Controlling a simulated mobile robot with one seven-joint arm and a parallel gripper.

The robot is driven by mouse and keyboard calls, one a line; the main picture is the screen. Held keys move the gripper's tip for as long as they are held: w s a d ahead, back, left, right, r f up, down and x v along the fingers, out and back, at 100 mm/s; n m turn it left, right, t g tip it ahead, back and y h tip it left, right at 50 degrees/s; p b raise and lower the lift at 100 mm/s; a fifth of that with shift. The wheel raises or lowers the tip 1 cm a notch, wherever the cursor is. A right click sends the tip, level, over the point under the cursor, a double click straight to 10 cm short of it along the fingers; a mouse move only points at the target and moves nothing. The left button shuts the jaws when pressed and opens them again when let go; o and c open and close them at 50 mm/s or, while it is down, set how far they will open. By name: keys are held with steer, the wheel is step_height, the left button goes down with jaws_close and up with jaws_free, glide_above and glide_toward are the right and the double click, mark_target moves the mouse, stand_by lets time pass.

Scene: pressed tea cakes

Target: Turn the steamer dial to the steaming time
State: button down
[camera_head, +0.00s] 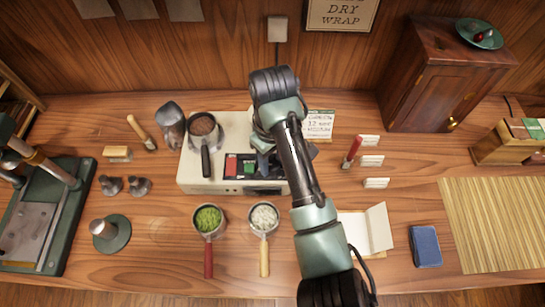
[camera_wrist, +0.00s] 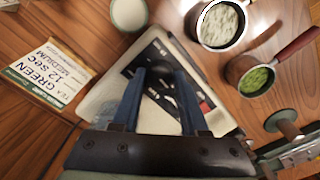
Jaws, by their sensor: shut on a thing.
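The steamer is a cream box (camera_head: 187,170) with a black front panel that carries a red and a green button. In the wrist view its casing (camera_wrist: 105,100) lies under my gripper. My gripper (camera_wrist: 160,76) points down at the black panel, its two blue fingers shut on the dark dial (camera_wrist: 161,72). The fingers cover much of the dial, so I cannot read its setting. In the head view my arm hides the dial, and my gripper (camera_head: 266,165) shows only partly.
A pan of dark leaves (camera_head: 203,124) sits on the steamer's left. Pans of green (camera_head: 208,219) and pale leaves (camera_head: 264,217) lie in front. A red-handled tool (camera_head: 352,150) and small cards stand right. A press (camera_head: 50,225) is far left.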

steer(key=m+p, duration=0.1)
steer(key=p, duration=0.1)
steer(key=m+p, duration=0.2)
steer(key=shift+r, duration=0.3)
steer(key=m+p, duration=0.3)
steer(key=m, duration=0.2)
steer(key=m+p, duration=0.2)
steer(key=m, duration=0.2)
steer(key=shift+f+m+p, duration=0.1)
steer(key=shift+m+p, duration=0.2)
steer(key=shift+p, duration=0.1)
steer(key=m+p, duration=0.1)
steer(key=m, duration=0.3)
steer(key=m+p, duration=0.1)
steer(key=m, duration=0.4)
steer(key=shift+w, duration=0.1)
steer(key=m+p, duration=0.1)
steer(key=m, duration=0.3)
steer(key=shift+m, duration=0.3)
steer(key=m, duration=0.4)
steer(key=shift+f+p, duration=0.1)
steer(key=shift+p, duration=0.2)
steer(key=shift+m, duration=2.5)
